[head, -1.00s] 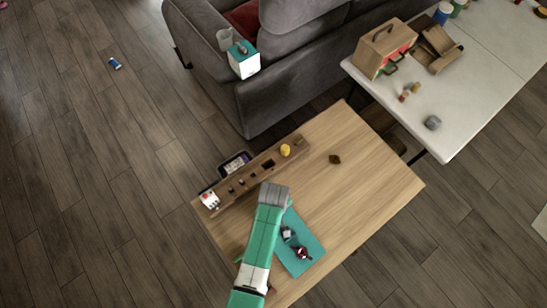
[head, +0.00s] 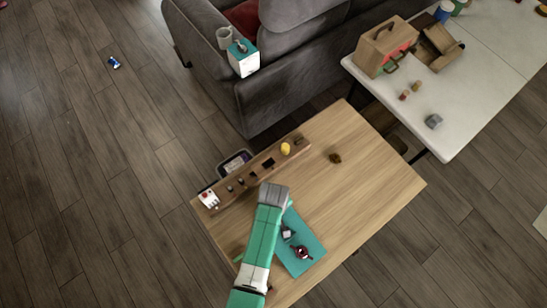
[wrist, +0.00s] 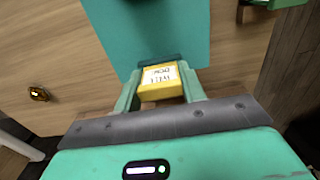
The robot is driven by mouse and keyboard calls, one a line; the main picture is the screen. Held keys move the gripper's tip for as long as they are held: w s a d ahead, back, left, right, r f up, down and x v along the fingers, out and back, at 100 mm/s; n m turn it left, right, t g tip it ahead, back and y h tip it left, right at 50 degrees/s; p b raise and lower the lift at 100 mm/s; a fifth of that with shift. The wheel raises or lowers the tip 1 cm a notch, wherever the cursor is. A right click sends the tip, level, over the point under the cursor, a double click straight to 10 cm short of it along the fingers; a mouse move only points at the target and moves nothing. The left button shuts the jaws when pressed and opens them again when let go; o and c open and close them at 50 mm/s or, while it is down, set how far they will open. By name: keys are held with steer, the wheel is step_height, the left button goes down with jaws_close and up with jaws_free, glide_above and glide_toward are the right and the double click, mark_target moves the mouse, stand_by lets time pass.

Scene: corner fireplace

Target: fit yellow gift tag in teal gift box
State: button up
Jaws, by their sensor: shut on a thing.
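My gripper (wrist: 160,92) is shut on the yellow gift tag (wrist: 147,96), a small yellow block with a white lettered label, held between the two fingers. In the head view the arm's end (head: 273,190) is over the wooden table and hides the tag. A flat teal piece (head: 309,253) lies on the table beside the arm; a teal surface also shows beyond the fingers in the wrist view (wrist: 145,28). A white box with a teal top (head: 243,60) stands on the sofa arm. I cannot tell for certain which of these is the teal gift box.
A long wooden holder (head: 233,190) with small pieces lies along the table's left edge. A small brown object (head: 335,158) sits on the otherwise clear right part. Small dark and red items (head: 301,252) rest on the teal piece. A white table (head: 460,110) stands at upper right.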

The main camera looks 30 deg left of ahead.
steer(key=shift+f, duration=0.3)
steer(key=o, duration=1)
steer(key=shift+r, duration=0.1)
step_height(320, 180, up, 8)
steer(key=shift+f+p, duration=0.15)
steer(key=shift+p, duration=0.45)
